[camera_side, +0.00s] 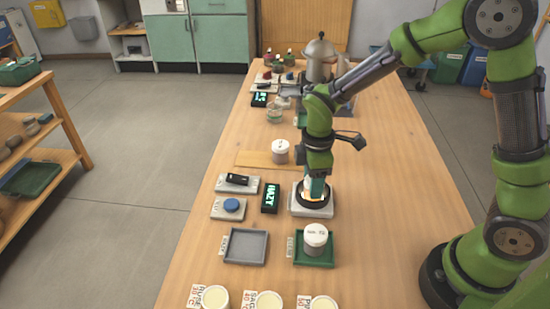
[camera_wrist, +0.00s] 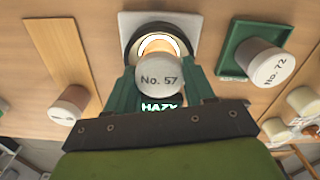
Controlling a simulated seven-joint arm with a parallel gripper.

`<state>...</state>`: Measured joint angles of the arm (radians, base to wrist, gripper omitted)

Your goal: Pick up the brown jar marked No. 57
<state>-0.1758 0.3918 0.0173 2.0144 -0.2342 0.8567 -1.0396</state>
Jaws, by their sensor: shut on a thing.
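The jar marked No. 57 (camera_wrist: 158,76) shows its pale lid at the middle of the wrist view, between the two green fingers of my gripper. Its brown body is mostly hidden below the lid. My gripper (camera_side: 316,190) points down and is shut on this jar, over a white square plate (camera_side: 298,211) with a round black ring. A lit, pale round area shows inside the ring in the wrist view. In the side view my fingers hide most of the jar. I cannot tell whether its base touches the plate.
A jar marked No. 72 (camera_wrist: 267,63) stands in a green tray (camera_side: 328,260), close in front of the plate. A "HAZY" display (camera_side: 270,199), blue button (camera_side: 232,205) and empty grey tray (camera_side: 245,247) lie left. Another white-lidded jar (camera_side: 280,150) stands behind.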

